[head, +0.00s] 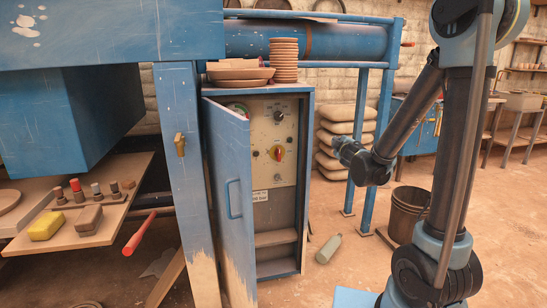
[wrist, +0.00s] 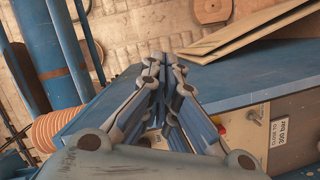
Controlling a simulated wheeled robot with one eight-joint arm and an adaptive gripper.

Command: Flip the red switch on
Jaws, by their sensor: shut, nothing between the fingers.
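The red switch (head: 277,153) is a red handle on a yellow round plate, on the beige control panel (head: 262,173) inside the open blue cabinet in the head view. My gripper (head: 338,144) is to the right of the cabinet at about the switch's height, apart from it. In the wrist view my gripper (wrist: 162,62) is shut and empty, with its fingers over the cabinet's blue side. A small red spot (wrist: 222,129) shows on the panel there, partly beside the fingers; I cannot tell if it is the switch.
The blue cabinet door (head: 232,200) stands open on the left of the panel. Stacked clay dishes (head: 284,60) sit on top of the cabinet. A bottle (head: 328,249) lies on the floor in front, and a bucket (head: 408,215) stands at right. Floor between them is partly clear.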

